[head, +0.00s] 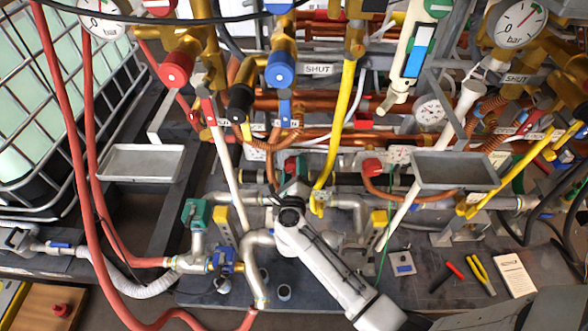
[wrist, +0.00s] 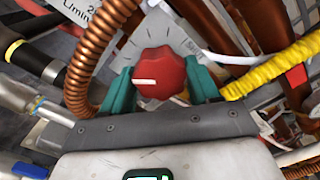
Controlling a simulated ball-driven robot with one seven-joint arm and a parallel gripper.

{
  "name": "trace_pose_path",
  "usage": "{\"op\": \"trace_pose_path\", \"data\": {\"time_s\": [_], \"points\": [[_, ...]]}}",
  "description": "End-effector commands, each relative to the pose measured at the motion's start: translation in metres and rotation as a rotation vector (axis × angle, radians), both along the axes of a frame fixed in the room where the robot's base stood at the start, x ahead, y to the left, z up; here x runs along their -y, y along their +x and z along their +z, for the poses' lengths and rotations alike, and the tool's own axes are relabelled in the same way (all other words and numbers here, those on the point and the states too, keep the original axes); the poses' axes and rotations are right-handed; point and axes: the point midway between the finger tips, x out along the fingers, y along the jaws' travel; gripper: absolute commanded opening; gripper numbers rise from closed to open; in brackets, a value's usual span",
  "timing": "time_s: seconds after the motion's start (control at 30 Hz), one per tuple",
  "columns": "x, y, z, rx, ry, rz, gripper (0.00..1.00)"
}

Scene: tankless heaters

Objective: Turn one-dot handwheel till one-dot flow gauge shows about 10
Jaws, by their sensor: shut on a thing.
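In the wrist view a red handwheel (wrist: 160,76) with a white pointer line sits between the teal fingers of my gripper (wrist: 160,82). The fingers are shut on its two sides. The white line points left. A grey scale plate (wrist: 138,44) with tick marks shows behind the wheel. A flow gauge (wrist: 88,10) marked L/min is cut off at the top left, so its needle and reading are hidden. In the head view my gripper (head: 297,172) is at the lower pipe row, around a small red wheel (head: 290,166). I cannot make out any dot marks.
Another red wheel (head: 372,168) stands to the right, beside a grey tray (head: 455,170). A yellow hose (head: 346,120) and red hoses (head: 82,160) run close by. A copper coil (wrist: 100,55) is near my left finger. Pliers (head: 480,274) lie on the bench.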

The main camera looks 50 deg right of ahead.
Motion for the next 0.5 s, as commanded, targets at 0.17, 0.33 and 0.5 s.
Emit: {"op": "trace_pose_path", "data": {"time_s": [0.17,0.33,0.5], "points": [[-0.0015,0.0022,0.0016,0.004,0.0,0.005,0.68],[-0.001,0.0013,0.001,0.003,0.001,0.003,0.71],[-0.004,-0.0016,0.0004,0.002,0.001,0.004,0.71]]}}
